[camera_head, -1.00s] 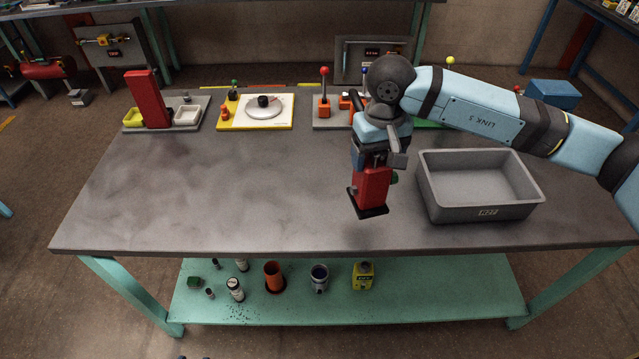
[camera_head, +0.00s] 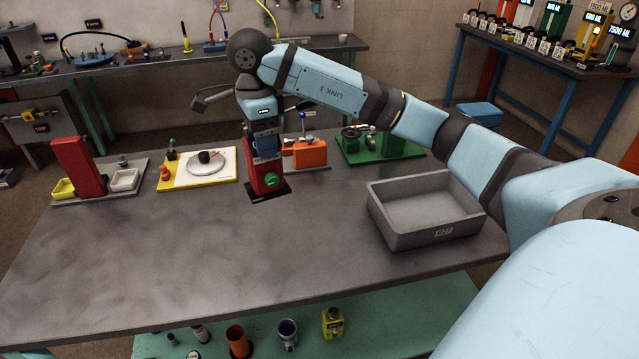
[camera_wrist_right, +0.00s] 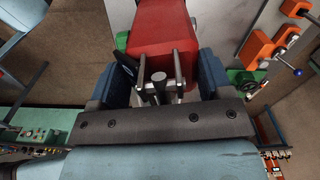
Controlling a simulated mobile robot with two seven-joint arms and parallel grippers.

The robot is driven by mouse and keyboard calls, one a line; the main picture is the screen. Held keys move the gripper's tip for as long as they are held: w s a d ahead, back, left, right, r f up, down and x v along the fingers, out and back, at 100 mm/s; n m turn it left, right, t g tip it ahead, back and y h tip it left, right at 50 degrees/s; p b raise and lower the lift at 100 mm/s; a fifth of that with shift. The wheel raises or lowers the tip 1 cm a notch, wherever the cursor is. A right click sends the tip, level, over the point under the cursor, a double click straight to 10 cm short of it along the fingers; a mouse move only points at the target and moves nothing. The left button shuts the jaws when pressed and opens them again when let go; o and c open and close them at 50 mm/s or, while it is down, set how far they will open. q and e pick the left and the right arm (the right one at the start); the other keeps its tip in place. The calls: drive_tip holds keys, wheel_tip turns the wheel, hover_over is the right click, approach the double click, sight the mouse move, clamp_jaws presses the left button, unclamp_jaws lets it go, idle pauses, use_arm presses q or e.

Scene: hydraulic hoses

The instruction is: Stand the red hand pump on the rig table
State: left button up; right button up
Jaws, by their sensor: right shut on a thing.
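The red hand pump (camera_head: 266,178), with a dark base plate and a green round part on its side, is upright in my right gripper (camera_head: 264,148). It appears over the back part of the grey work table (camera_head: 250,255); I cannot tell whether its base touches anything. In the right wrist view the red pump body (camera_wrist_right: 162,38) is between the blue fingers of my right gripper (camera_wrist_right: 160,78), which are shut on its upper part. The far end of the pump is cut off there. My left gripper is not in view.
A yellow-edged board (camera_head: 197,170) stands left of the pump, and an orange unit (camera_head: 305,153) is close on its right. A grey bin (camera_head: 425,207) and a green fixture (camera_head: 380,148) are farther right. A back bench (camera_head: 200,60) carries hoses. The table's front middle is clear.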

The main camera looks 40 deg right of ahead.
drive_tip(key=shift+w+d+r+m, duration=0.1)
drive_tip(key=shift+d+r+m, duration=0.15)
drive_tip(key=shift+m, duration=0.3)
drive_tip(key=shift+d+r+m, duration=0.1)
drive_tip(key=shift+d+m, duration=0.15)
drive_tip(key=shift+m, duration=0.3)
drive_tip(key=shift+f, duration=0.3)
wheel_tip(320, 180, down, 14)
drive_tip(key=shift+d+p, duration=0.1)
drive_tip(key=shift+p, duration=0.4)
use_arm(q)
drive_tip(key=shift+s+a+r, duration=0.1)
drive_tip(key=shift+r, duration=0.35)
use_arm(e)
wheel_tip(320, 180, down, 5)
drive_tip(key=shift+f, duration=0.1)
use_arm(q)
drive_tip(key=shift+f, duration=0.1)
use_arm(e)
drive_tip(key=shift+f, duration=0.1)
drive_tip(key=o, duration=1.8)
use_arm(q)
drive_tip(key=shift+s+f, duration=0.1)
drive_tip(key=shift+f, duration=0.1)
